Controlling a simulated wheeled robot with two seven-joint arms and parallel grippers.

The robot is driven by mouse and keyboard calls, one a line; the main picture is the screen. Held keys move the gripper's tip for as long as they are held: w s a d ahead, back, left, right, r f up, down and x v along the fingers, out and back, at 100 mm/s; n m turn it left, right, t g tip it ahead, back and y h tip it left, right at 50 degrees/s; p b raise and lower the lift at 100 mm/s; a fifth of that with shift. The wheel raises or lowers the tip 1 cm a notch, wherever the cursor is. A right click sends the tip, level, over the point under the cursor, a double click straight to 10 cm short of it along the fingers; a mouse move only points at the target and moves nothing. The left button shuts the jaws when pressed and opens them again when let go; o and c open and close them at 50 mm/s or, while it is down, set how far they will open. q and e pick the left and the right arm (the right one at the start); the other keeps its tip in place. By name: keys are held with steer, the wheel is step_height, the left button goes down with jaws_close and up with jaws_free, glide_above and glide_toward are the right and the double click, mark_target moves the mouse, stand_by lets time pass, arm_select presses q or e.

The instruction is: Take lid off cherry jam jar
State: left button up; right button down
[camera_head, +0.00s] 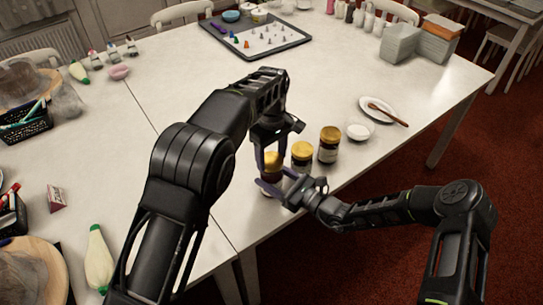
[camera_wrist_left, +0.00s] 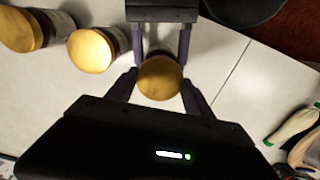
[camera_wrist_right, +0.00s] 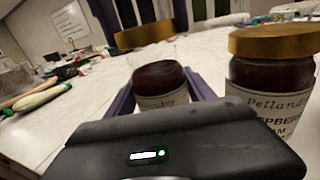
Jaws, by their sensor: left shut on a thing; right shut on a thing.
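The cherry jam jar (camera_wrist_right: 158,84) stands upright with its mouth open and dark red jam showing in the right wrist view. Its gold lid (camera_wrist_right: 143,35) is held above it with a visible gap. My left gripper (camera_head: 272,158) reaches down from above and is shut on the lid; the left wrist view shows the lid (camera_wrist_left: 160,77) between its fingers. My right gripper (camera_head: 274,181) comes in from the right and is shut around the jar body, low down. In the head view the fingers partly hide the jar.
A lidded jar (camera_head: 302,155) stands close to the right, with another lidded jar (camera_head: 330,145) beyond it. A glass bowl (camera_head: 359,130) and a plate with a wooden spoon (camera_head: 388,113) lie farther right. A tray (camera_head: 262,42) is at the back. The table's front edge is near.

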mark_target(272, 160)
arm_select(q)
steer(key=shift+r, duration=2)
arm_select(e)
steer(key=shift+c, duration=1.3)
jaws_free()
arm_select(q)
step_height(272, 160, down, 2)
steer(key=shift+b, duration=0.95)
arm_select(e)
steer(key=v, duration=1.1)
steer(key=shift+f, duration=0.1)
steer(key=shift+s+d, duration=0.35)
